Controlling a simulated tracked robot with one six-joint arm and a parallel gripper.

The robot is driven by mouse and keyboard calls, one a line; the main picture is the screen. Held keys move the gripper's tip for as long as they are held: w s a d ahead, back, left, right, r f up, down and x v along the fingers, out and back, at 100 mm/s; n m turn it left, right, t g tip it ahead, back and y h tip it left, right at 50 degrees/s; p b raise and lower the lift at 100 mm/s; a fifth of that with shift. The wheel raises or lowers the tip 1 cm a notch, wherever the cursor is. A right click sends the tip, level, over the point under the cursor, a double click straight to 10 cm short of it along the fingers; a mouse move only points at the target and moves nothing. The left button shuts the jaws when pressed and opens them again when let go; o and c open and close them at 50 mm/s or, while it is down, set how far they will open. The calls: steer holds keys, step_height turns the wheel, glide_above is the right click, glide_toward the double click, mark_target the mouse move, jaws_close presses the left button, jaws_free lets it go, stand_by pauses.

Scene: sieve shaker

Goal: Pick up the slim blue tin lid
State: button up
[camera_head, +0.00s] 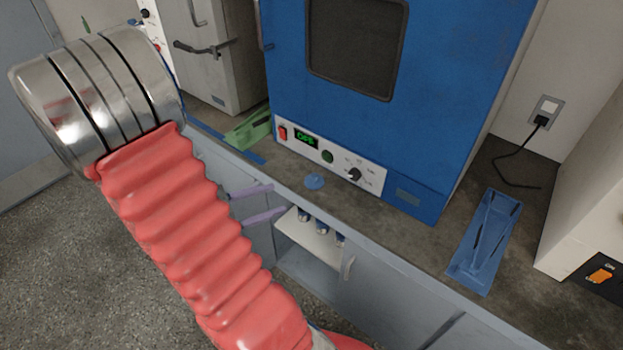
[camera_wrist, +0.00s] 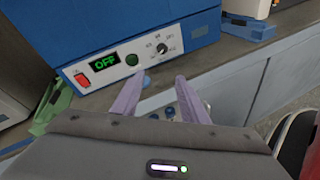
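The slim blue tin lid (camera_head: 314,181) is a small flat blue disc on the dark counter (camera_head: 410,237), just in front of the blue oven's control panel. In the wrist view, part of the lid (camera_wrist: 146,79) shows beside the tip of the left finger, which partly hides it. My gripper (camera_head: 279,197) has two pale purple fingers, spread apart with nothing between them. They are at the counter's front edge and point toward the lid, short of it. The fingers also show in the wrist view (camera_wrist: 159,76).
The blue oven (camera_head: 440,80) stands close behind the lid, its display reading OFF. A green holder (camera_head: 252,128) is at left, a blue holder (camera_head: 486,240) at right. Several blue containers (camera_head: 322,228) stand on an open white shelf (camera_head: 300,240) below the counter edge.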

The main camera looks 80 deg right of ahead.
steer(key=d+f+n+h, duration=0.3)
steer(key=d+f+n, duration=0.1)
steer(key=d, duration=0.1)
steer(key=n+t+h, duration=0.2)
steer(key=n, duration=0.2)
glide_toward(313, 178)
steer(key=v, duration=0.2)
steer(key=shift+w+a+r, duration=0.1)
steer(key=shift+a+r, duration=0.05)
steer(key=shift+a, duration=0.1)
steer(key=shift+x, duration=4.3)
steer(key=shift+d, duration=0.1)
steer(key=shift+f+x, duration=0.15)
steer(key=shift+x, duration=1.1)
steer(key=shift+f+x, duration=0.1)
steer(key=shift+x, duration=1.15)
steer(key=shift+w, duration=0.1)
